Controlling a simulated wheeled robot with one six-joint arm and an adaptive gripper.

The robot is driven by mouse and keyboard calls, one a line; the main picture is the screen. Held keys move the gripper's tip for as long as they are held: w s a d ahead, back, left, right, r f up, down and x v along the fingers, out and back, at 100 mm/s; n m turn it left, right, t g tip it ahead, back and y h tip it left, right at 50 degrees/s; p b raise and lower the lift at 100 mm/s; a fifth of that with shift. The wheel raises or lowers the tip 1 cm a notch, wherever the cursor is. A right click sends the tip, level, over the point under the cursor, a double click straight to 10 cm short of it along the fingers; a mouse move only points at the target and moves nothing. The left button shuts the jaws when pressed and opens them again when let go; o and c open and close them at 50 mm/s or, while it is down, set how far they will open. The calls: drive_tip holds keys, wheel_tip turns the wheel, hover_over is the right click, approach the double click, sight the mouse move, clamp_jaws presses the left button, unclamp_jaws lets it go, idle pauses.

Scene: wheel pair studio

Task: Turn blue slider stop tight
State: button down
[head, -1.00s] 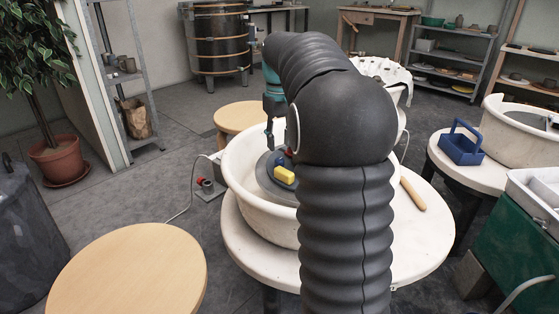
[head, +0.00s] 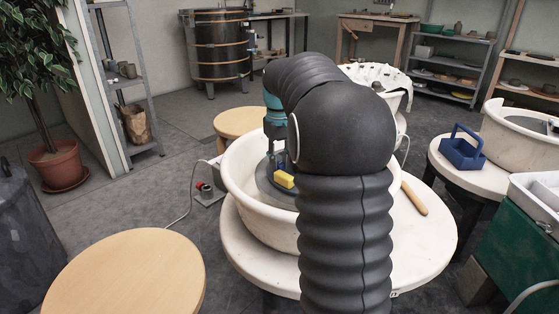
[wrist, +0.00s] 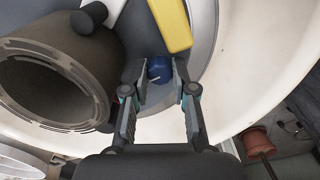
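The blue slider stop (wrist: 159,69) shows in the wrist view as a small round blue knob with a pale mark on it. It stands near the edge of the grey wheel disc (wrist: 205,28), close to the yellow block (wrist: 171,24). My gripper (wrist: 160,84) is open, with one finger on each side of the knob. A narrow gap seems to show between the knob and each fingertip; contact is hard to tell. In the head view my gripper reaches down into the white basin (head: 236,191), its fingertips hidden; the yellow block (head: 284,179) sits there on the disc.
The basin's pale wall curves around the disc. A wooden-handled tool (head: 414,198) lies on the round white table (head: 420,245). A bare wooden stool (head: 125,275) stands at front left.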

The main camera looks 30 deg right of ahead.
sight(279, 164)
drive_tip(key=shift+r+m+p, duration=0.2)
drive_tip(key=shift+m+p, duration=0.5)
drive_tip(key=shift+p, duration=0.1)
drive_tip(key=shift+f+m+p, duration=0.2)
drive_tip(key=shift+m+p, duration=0.3)
drive_tip(key=shift+m, duration=0.3)
drive_tip(key=c, duration=1.2)
unclamp_jaws()
wheel_tip(279, 164, up, 12)
